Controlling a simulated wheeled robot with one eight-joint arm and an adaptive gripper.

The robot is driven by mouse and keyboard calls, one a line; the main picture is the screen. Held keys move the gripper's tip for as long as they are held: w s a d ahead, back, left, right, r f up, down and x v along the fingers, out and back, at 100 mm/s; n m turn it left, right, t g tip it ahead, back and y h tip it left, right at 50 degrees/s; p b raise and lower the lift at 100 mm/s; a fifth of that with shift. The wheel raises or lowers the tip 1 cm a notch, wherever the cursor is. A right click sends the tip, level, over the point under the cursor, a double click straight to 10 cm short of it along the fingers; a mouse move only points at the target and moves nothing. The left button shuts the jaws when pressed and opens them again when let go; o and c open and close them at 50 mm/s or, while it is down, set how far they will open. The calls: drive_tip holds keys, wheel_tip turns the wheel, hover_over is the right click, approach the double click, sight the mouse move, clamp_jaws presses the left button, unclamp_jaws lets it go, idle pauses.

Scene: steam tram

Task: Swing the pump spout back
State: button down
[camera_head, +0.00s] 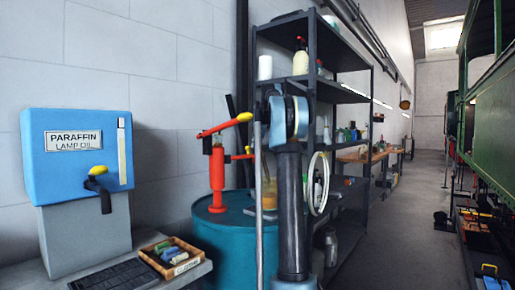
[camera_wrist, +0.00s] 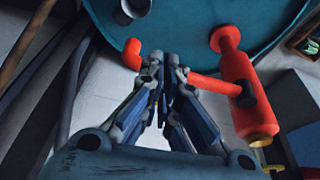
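The red pump (camera_head: 217,178) stands upright on a teal drum (camera_head: 228,243), with a red lever and yellow grip above it. In the wrist view the pump body (camera_wrist: 236,72) is at the right. Its red spout (camera_wrist: 205,86) reaches left from the body, passes behind my fingers and ends in a bent tip (camera_wrist: 132,55). My gripper (camera_wrist: 164,66) has its fingers close together, over the spout near that tip. Nothing shows held between them; whether they touch the spout I cannot tell.
A blue paraffin dispenser (camera_head: 77,155) stands left of the drum, with a wooden tray (camera_head: 176,262) in front. A dark shelf rack (camera_head: 340,92) stands behind my arm. The drum top (camera_wrist: 190,25) shows in the wrist view. The aisle floor (camera_head: 405,230) at right is clear.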

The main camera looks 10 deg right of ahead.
drive_tip(key=shift+w+a, duration=0.15)
drive_tip(key=shift+a, duration=0.05)
drive_tip(key=shift+d, duration=0.15)
drive_tip(key=s+d+r, duration=0.4)
drive_tip(key=d+r, duration=0.1)
drive_tip(key=r, duration=0.5)
drive_tip(key=shift+s+d, duration=0.3)
drive_tip(key=shift+s, duration=0.05)
drive_tip(key=shift+f, duration=0.1)
